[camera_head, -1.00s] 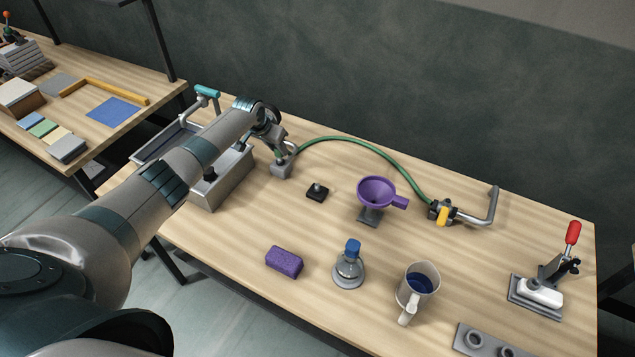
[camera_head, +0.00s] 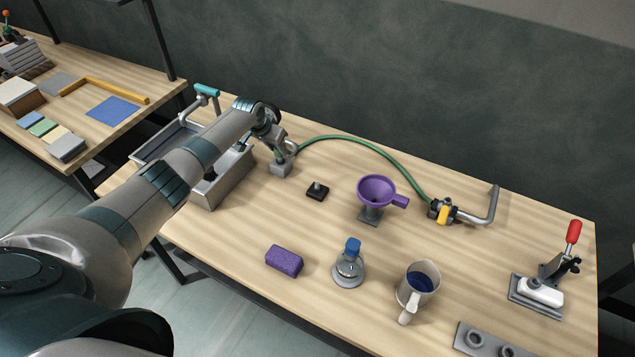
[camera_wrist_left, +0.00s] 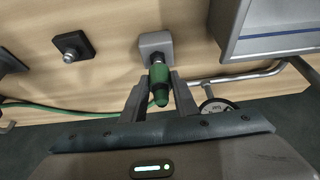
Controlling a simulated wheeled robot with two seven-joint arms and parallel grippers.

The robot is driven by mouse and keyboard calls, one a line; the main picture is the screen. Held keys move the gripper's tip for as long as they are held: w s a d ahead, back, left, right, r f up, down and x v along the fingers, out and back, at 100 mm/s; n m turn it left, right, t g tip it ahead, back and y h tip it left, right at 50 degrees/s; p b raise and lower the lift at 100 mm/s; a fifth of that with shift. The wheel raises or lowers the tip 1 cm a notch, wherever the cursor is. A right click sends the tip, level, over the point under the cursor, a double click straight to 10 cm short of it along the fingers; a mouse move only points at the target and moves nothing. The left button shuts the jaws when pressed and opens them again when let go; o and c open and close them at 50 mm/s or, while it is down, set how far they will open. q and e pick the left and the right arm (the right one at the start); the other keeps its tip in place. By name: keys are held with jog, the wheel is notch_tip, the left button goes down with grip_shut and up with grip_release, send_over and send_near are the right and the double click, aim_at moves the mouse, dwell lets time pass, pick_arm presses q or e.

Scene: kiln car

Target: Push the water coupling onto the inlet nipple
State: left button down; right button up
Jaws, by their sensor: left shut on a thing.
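The green water coupling (camera_wrist_left: 158,82) is between the fingers of my left gripper (camera_wrist_left: 160,92), which is shut on it. In the head view my left gripper (camera_head: 281,156) is at the grey block (camera_head: 281,170), and the arm partly hides it. In the left wrist view the coupling's far end lines up with the silver inlet nipple (camera_wrist_left: 157,58) on the grey block (camera_wrist_left: 154,42). They appear to meet, but I cannot tell how deep the coupling sits. The green hose (camera_head: 365,146) arches from the gripper to a valve. My right gripper is not in view.
A metal sink (camera_head: 225,183) is close beside the arm. A small black block with a stub (camera_head: 317,192), a purple funnel (camera_head: 377,190) and the yellow-handled valve (camera_head: 442,213) stand to the right. A sponge (camera_head: 284,261), flask (camera_head: 348,270) and jug (camera_head: 417,287) are nearer the front.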

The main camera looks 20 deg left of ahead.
pick_arm(q)
jog(key=shift+f+b, duration=0.55)
jog(key=shift+f, duration=0.25)
dwell(0.4)
jog(key=c, duration=1.3)
grip_release()
jog(key=shift+c, duration=0.2)
jog(key=shift+r, duration=0.2)
jog(key=shift+s+r+p, duration=0.1)
jog(key=shift+p, duration=0.25)
jog(key=shift+p+v, duration=1.1)
jog(key=shift+p, duration=0.4)
jog(key=shift+v, duration=2.5)
